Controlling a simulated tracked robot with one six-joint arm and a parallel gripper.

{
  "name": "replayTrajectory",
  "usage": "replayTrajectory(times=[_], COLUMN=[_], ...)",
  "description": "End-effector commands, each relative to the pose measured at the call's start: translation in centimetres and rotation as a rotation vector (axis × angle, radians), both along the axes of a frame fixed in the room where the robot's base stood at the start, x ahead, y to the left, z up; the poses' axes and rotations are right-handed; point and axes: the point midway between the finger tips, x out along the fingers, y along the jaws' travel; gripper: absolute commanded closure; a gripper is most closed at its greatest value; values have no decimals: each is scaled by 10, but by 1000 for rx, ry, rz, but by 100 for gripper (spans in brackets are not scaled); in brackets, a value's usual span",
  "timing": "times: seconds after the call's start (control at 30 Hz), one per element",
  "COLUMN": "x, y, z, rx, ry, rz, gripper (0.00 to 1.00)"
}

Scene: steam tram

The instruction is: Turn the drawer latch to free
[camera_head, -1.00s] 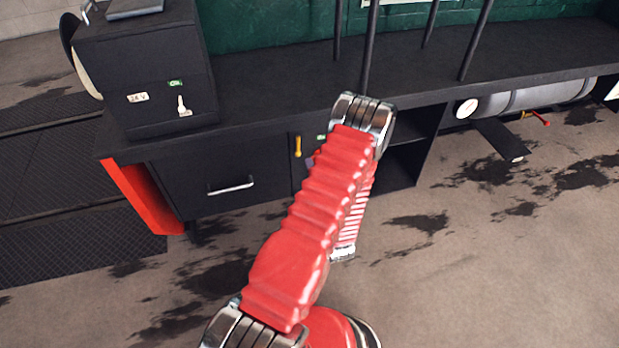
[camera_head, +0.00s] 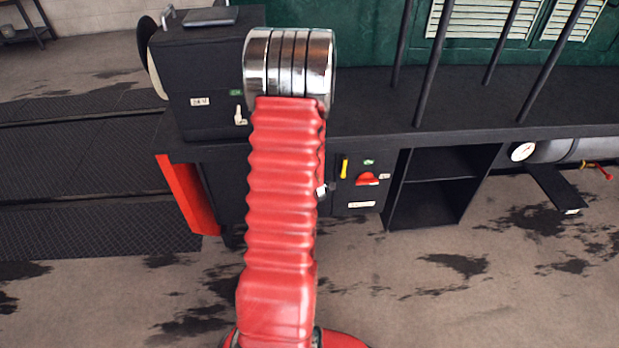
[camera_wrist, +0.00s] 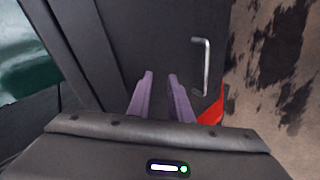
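In the wrist view, the dark drawer front (camera_wrist: 165,45) fills the middle, with a silver bar handle (camera_wrist: 206,66) to the right. My gripper (camera_wrist: 160,74) is open and empty, its two purple fingers apart in front of the drawer front, left of the handle. In the head view, a yellow lever (camera_head: 344,168) stands upright on the panel right of my arm. It may be the latch, but I cannot tell for sure. It does not show in the wrist view. My arm hides the gripper and most of the drawer in the head view.
A red knob (camera_head: 367,179) sits just right of the yellow lever. A black box (camera_head: 195,75) with a pale switch (camera_head: 240,115) stands on the bench (camera_head: 465,95). Dark posts (camera_head: 430,65) rise from the bench. An open shelf (camera_head: 440,190) and a grey cylinder (camera_head: 570,150) are right.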

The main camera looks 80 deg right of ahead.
Motion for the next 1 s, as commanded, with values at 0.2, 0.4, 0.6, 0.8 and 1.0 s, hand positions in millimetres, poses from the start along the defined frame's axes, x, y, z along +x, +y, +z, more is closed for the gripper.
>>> replayTrajectory(times=[0.2,0.4,0.6,0.8,1.0], x=[49,89,133,176,208], y=[31,68,116,177,246], z=[30,59,96,137,176], rx=[140,239,314,372,430], ry=[-16,-30,-46,-67,-89], rz=[-54,-97,-112,-94,-62], gripper=[97,100,100,100,100])
